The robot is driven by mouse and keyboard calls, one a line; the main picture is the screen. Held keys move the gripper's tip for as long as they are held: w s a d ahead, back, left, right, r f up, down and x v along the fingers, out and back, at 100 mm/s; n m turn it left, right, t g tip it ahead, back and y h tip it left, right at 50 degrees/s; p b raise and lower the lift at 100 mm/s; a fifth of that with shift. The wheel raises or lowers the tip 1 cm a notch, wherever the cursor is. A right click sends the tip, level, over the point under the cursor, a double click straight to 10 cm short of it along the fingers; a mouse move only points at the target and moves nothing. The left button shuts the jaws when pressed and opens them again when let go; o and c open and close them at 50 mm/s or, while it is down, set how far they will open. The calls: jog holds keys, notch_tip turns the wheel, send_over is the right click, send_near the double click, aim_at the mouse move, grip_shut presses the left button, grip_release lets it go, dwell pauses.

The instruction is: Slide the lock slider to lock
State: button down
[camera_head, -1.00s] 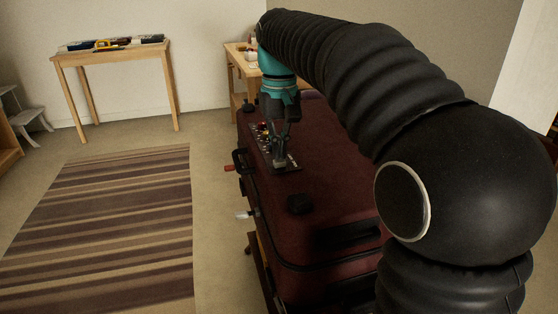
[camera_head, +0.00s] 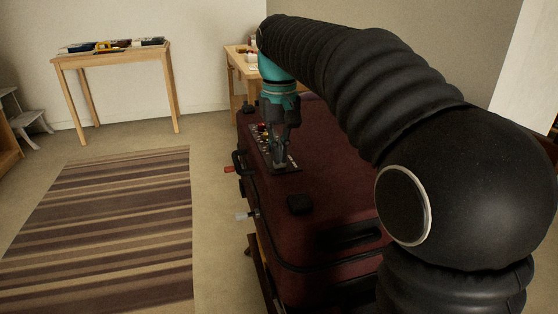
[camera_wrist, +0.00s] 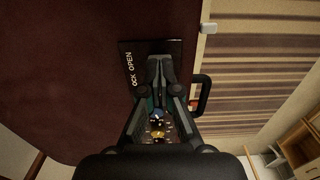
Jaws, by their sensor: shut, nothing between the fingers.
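The dark red suitcase (camera_head: 330,190) lies flat, with a black lock panel (camera_head: 286,170) on its top near the left edge. In the wrist view the panel (camera_wrist: 171,46) shows white lettering, "OCK OPEN", its first letter not visible. My gripper (camera_head: 279,164) is shut and empty, pointing down at the panel's near end. In the wrist view its fingertips (camera_wrist: 159,62) lie over the panel beside the lettering. The lock slider cannot be made out; the fingers cover that area. I cannot tell whether the fingertips touch it.
Coloured dials or buttons (camera_wrist: 158,130) show between my finger links. A black side handle (camera_wrist: 201,95) sits at the suitcase's edge. Red and white tags (camera_head: 246,216) stick out at its left side. A striped rug (camera_head: 120,230) and wooden table (camera_head: 112,55) stand clear to the left.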

jog(key=shift+w+a+f+p, duration=0.1)
jog(key=shift+w+a+p, duration=0.05)
jog(key=shift+w+p, duration=0.7)
jog(key=shift+w+a+f+p, duration=0.1)
jog(key=shift+w+a+p, duration=0.05)
jog(key=shift+w+p, duration=0.65)
jog(key=shift+w+r, duration=0.1)
jog(key=shift+r, duration=0.05)
